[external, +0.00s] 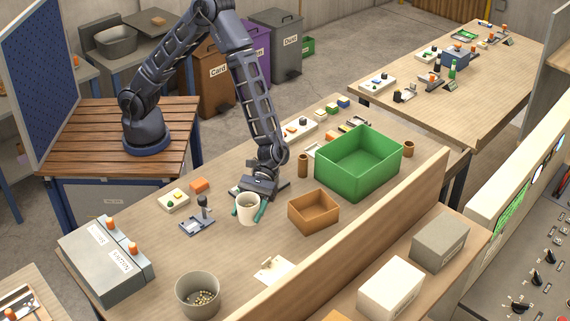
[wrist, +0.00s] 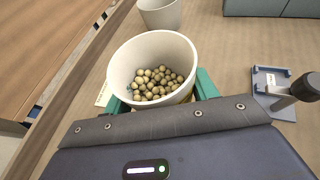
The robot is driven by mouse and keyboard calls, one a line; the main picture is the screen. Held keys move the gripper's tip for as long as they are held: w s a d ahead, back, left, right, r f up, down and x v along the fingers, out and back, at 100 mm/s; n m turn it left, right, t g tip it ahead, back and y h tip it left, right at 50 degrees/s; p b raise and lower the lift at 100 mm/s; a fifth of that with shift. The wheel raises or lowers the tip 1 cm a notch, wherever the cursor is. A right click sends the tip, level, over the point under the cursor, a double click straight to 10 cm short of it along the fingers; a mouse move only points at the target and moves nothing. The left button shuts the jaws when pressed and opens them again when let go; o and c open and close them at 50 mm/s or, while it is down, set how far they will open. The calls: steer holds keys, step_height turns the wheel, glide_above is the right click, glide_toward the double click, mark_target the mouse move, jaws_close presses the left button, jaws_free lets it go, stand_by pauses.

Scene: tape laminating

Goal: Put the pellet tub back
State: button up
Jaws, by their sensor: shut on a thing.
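The pellet tub (external: 248,209) is a cream, round, open-topped tub near the middle of the bench. My gripper (external: 249,213) is shut on it, with one green finger at each side. In the wrist view the tub (wrist: 118,68) is upright or nearly so, with many round tan pellets (wrist: 157,80) inside. I cannot tell whether its bottom touches the bench. A larger grey bucket (external: 183,296) with some pellets in it stands at the bench's near end. It shows partly at the top of the wrist view (wrist: 160,14).
A grey-blue device with a post (external: 197,224) stands left of the tub, an orange-brown tray (external: 314,222) right. A green crate (external: 357,175) and a brown cup (external: 303,166) are farther back. A grey box (external: 105,260) is at the left end. A white card (external: 273,270) lies in front.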

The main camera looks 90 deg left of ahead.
mark_target(250, 239)
steer(key=shift+f, duration=4.1)
steer(key=shift+f, duration=0.1)
steer(key=o, duration=1)
